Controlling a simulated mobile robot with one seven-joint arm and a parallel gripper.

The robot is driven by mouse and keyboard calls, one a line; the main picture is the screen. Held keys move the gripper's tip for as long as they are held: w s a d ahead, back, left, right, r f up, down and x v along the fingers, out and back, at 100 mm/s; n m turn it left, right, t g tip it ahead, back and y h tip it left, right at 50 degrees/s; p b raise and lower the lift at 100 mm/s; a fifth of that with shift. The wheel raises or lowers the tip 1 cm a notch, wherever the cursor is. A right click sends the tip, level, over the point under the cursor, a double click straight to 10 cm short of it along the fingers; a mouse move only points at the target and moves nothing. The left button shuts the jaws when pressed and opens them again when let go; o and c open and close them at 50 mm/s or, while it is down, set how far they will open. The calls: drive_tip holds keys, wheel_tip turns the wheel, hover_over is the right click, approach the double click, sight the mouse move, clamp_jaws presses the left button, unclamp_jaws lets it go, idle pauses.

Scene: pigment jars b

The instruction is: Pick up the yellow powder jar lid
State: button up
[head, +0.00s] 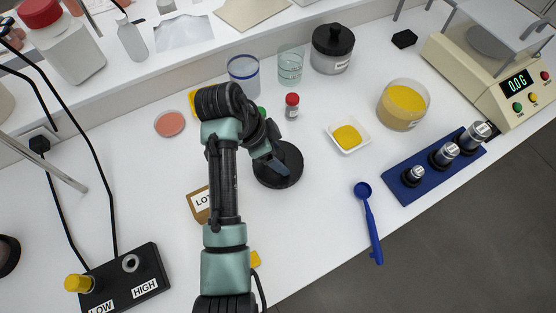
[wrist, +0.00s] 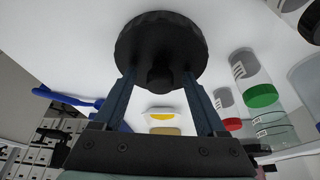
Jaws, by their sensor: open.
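The yellow powder jar (head: 403,106) stands without a lid at the right in the head view, with yellow powder inside. A round black lid (head: 279,166) with a knob lies flat on the white table, apart from the jar; I take it for the jar's lid. It also shows in the wrist view (wrist: 160,38), with its knob toward me. My gripper (head: 277,168) is low over the lid. In the wrist view my gripper (wrist: 160,77) is open, one finger on each side of the knob, with gaps visible. The arm hides part of the lid's surroundings in the head view.
A red-capped vial (head: 292,107) stands behind the lid. A white dish of yellow powder (head: 348,135), a blue scoop (head: 369,222) and a blue weight tray (head: 435,172) are to the right. A black-lidded jar (head: 332,50) stands at the back. A switch box (head: 125,283) is front left.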

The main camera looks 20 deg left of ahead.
clamp_jaws()
drive_tip(key=shift+r, duration=0.15)
